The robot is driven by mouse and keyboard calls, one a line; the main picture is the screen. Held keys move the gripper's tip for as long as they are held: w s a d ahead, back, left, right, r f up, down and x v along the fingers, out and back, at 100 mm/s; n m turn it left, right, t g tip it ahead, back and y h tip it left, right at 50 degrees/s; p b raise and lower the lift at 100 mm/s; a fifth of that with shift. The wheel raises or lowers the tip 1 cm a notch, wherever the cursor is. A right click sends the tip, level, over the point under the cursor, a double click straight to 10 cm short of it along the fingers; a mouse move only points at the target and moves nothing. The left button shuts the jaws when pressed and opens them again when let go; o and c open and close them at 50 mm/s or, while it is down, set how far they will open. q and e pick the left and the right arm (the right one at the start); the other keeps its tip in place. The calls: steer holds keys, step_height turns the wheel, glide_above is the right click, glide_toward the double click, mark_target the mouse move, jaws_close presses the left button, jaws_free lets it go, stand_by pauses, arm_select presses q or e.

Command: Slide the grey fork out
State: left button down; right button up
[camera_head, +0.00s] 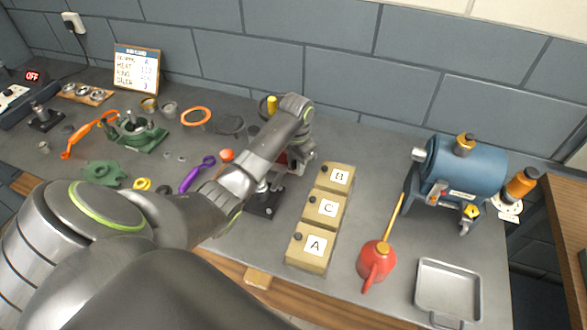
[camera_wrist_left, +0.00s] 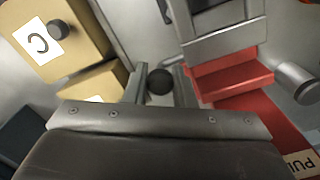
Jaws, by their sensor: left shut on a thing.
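My left gripper (camera_head: 284,178) is at the small fixture left of the lettered boxes. In the left wrist view its two fingers (camera_wrist_left: 160,86) are closed about a dark round knob (camera_wrist_left: 159,81), which appears to be the end of the grey fork. A red stepped part (camera_wrist_left: 232,82) with a label reading "PU…" lies to the right of the fingers. In the head view my arm mostly covers the fixture. My right gripper is out of view.
Boxes B (camera_head: 337,177), C (camera_head: 325,208) and A (camera_head: 312,246) stand close on the right. Beyond are a red oil can (camera_head: 376,262), a blue tank (camera_head: 465,170) and a metal tray (camera_head: 447,290). Loose parts, including a purple tool (camera_head: 197,174), lie left.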

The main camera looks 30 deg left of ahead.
arm_select(q)
steer(key=c, duration=1.2)
jaws_free()
